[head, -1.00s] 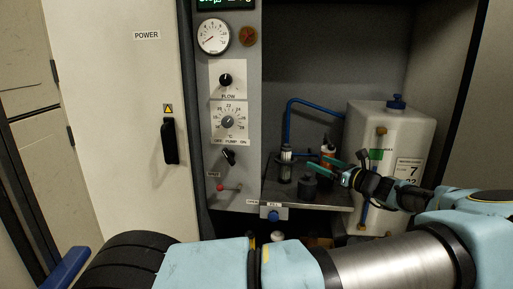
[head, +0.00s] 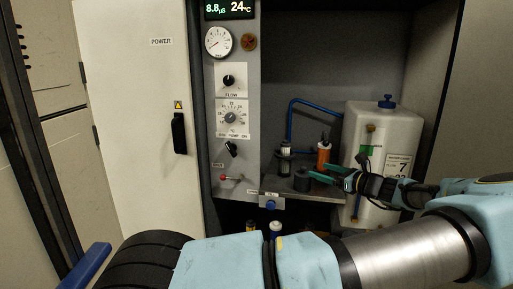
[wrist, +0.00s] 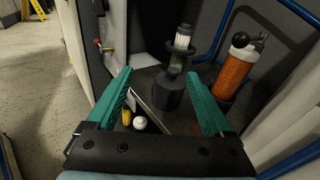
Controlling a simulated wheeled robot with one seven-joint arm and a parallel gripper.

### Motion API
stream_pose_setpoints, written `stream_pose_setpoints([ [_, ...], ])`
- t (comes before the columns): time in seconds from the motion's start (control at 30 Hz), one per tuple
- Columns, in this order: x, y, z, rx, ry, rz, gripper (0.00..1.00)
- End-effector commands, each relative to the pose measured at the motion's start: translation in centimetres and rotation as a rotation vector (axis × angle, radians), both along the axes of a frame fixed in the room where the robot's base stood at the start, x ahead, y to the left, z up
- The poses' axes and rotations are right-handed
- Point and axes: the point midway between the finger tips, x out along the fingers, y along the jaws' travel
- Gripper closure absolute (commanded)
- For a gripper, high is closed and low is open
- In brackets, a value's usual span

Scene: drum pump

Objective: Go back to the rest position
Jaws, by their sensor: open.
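My gripper (head: 328,172) is open, with its two green fingers spread, and shows at the right of the head view in front of the white tank. In the wrist view my gripper (wrist: 165,95) has nothing between its fingertips that it touches clearly. A dark cylindrical pot (wrist: 168,92) stands on the shelf beyond and between the fingers; it also shows in the head view (head: 302,179). A clear filter cartridge (wrist: 182,40) stands behind it.
The white tank (head: 378,150) stands close beside my arm. The control panel (head: 232,100) with a gauge, knobs and a red-tipped lever (head: 224,178) is at left. The cabinet door (head: 135,120) is at far left. A blue hose (head: 291,118) rises behind the shelf.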

Motion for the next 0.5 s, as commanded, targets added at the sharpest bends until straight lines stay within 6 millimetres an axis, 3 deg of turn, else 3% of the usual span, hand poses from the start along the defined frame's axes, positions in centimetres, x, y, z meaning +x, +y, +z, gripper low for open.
stream_pose_setpoints([
  [0.27,0.6,7.9,-2.4,-0.197,0.059,0.187,0.14],
  [0.37,0.1,11.8,-3.8,-0.314,0.083,0.296,0.14],
  [0.5,-2.1,18.2,-6.1,-0.545,0.107,0.514,0.14],
])
